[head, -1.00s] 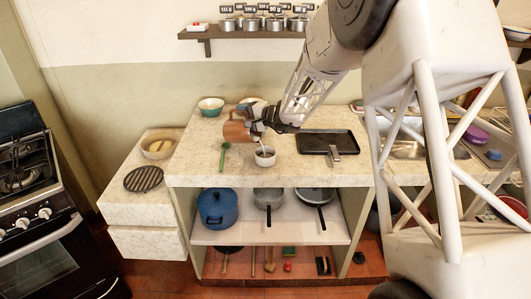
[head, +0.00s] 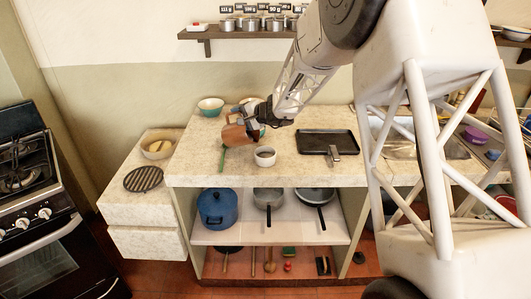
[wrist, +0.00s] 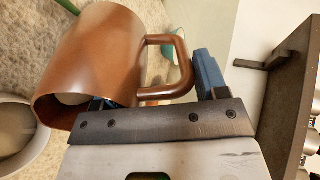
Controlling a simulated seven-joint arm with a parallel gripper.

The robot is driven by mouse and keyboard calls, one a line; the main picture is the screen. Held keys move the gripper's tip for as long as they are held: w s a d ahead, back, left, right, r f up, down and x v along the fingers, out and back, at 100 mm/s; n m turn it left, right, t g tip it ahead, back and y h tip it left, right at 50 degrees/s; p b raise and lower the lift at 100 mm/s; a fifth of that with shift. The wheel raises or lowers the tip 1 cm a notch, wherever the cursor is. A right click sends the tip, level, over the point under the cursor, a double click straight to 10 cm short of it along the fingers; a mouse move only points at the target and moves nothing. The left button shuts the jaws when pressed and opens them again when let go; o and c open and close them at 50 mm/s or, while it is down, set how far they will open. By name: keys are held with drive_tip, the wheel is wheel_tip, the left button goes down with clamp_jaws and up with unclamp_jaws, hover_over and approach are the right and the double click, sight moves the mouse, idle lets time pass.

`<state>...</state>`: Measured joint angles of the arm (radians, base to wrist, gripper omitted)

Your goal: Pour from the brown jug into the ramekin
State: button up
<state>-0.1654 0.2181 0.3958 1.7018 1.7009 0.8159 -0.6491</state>
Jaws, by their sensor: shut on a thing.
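My gripper (head: 254,119) is shut on the jug's handle side; the exact finger contact is partly hidden. The white ramekin (head: 265,157) stands on the counter near the front edge, with greyish contents. It shows at the lower left of the wrist view (wrist: 38,150). No stream is visible between them.
A green utensil (head: 222,158) lies left of the ramekin. A dark tray (head: 315,142) lies to the right. A green-white bowl (head: 211,107) stands at the back left. A wall shelf (head: 225,33) with several pots is above.

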drive_tip(key=shift+w+a+f+g+h, duration=0.3)
drive_tip(key=shift+a+g+h, duration=0.15)
drive_tip(key=shift+h, duration=0.35)
drive_tip(key=shift+w+a+g+h, duration=0.3)
drive_tip(key=shift+a+h, duration=0.25)
drive_tip(key=shift+h, duration=0.25)
drive_tip(key=shift+w+a+f+g+h, duration=0.1)
drive_tip(key=shift+w+a+g+h, duration=0.05)
drive_tip(key=shift+a+g+h, duration=0.3)
drive_tip(key=shift+w+a+h, duration=0.1)
drive_tip(key=shift+h, duration=0.25)
